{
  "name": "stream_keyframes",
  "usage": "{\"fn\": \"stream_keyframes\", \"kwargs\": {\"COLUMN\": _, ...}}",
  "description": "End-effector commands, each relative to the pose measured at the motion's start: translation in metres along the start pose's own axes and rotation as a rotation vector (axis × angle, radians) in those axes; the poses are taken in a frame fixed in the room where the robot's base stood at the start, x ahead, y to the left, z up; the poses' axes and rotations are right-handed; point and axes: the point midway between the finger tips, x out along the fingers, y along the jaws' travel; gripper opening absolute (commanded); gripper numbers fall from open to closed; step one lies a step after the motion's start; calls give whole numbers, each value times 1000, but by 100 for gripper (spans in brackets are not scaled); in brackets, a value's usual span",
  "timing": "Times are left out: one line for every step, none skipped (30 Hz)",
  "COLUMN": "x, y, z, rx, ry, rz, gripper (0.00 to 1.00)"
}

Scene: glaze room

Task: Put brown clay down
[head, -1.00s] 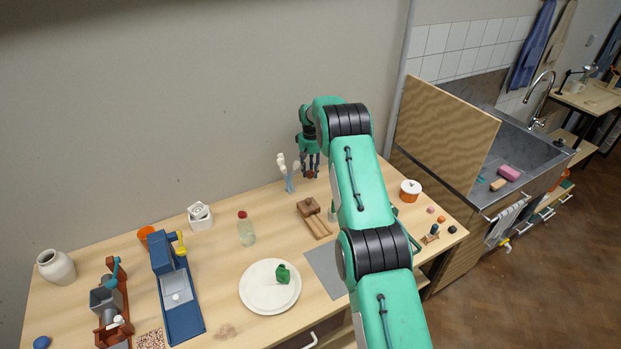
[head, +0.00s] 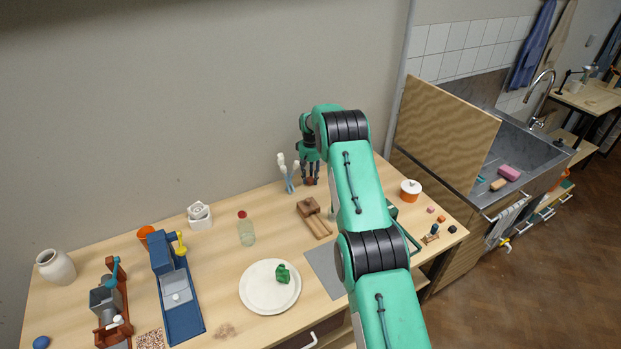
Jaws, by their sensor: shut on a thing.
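My gripper (head: 310,177) is at the back right of the wooden worktable (head: 235,283), near the wall. It points down and is shut on a small reddish-brown lump, the brown clay (head: 310,182). The clay is at or very close to the tabletop; I cannot tell whether it touches. My arm crosses the right part of the table and hides some of it.
A pale blue holder with white-tipped tools (head: 289,178) stands just left of my gripper. An orange pot (head: 410,190) stands right.

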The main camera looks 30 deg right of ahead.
Motion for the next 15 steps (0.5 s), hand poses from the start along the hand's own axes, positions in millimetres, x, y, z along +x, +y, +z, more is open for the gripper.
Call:
{"fn": "stream_keyframes", "kwargs": {"x": 0, "y": 0, "z": 0, "rx": 0, "ry": 0, "rz": 0, "gripper": 38}}
{"fn": "stream_keyframes", "kwargs": {"x": 0, "y": 0, "z": 0, "rx": 0, "ry": 0, "rz": 0, "gripper": 44}}
{"fn": "stream_keyframes", "kwargs": {"x": 0, "y": 0, "z": 0, "rx": 0, "ry": 0, "rz": 0, "gripper": 49}}
{"fn": "stream_keyframes", "kwargs": {"x": 0, "y": 0, "z": 0, "rx": 0, "ry": 0, "rz": 0, "gripper": 49}}
{"fn": "stream_keyframes", "kwargs": {"x": 0, "y": 0, "z": 0, "rx": 0, "ry": 0, "rz": 0, "gripper": 49}}
{"fn": "stream_keyframes", "kwargs": {"x": 0, "y": 0, "z": 0, "rx": 0, "ry": 0, "rz": 0, "gripper": 49}}
{"fn": "stream_keyframes", "kwargs": {"x": 0, "y": 0, "z": 0, "rx": 0, "ry": 0, "rz": 0, "gripper": 49}}
{"fn": "stream_keyframes", "kwargs": {"x": 0, "y": 0, "z": 0, "rx": 0, "ry": 0, "rz": 0, "gripper": 49}}
{"fn": "stream_keyframes", "kwargs": {"x": 0, "y": 0, "z": 0, "rx": 0, "ry": 0, "rz": 0, "gripper": 49}}
{"fn": "stream_keyframes", "kwargs": {"x": 0, "y": 0, "z": 0, "rx": 0, "ry": 0, "rz": 0, "gripper": 49}}
{"fn": "stream_keyframes", "kwargs": {"x": 0, "y": 0, "z": 0, "rx": 0, "ry": 0, "rz": 0, "gripper": 49}}
{"fn": "stream_keyframes", "kwargs": {"x": 0, "y": 0, "z": 0, "rx": 0, "ry": 0, "rz": 0, "gripper": 49}}
{"fn": "stream_keyframes", "kwargs": {"x": -1, "y": 0, "z": 0, "rx": 0, "ry": 0, "rz": 0, "gripper": 49}}
{"fn": "stream_keyframes", "kwargs": {"x": -1, "y": 0, "z": 0, "rx": 0, "ry": 0, "rz": 0, "gripper": 49}}
{"fn": "stream_keyframes", "kwargs": {"x": -2, "y": 0, "z": 0, "rx": 0, "ry": 0, "rz": 0, "gripper": 49}}
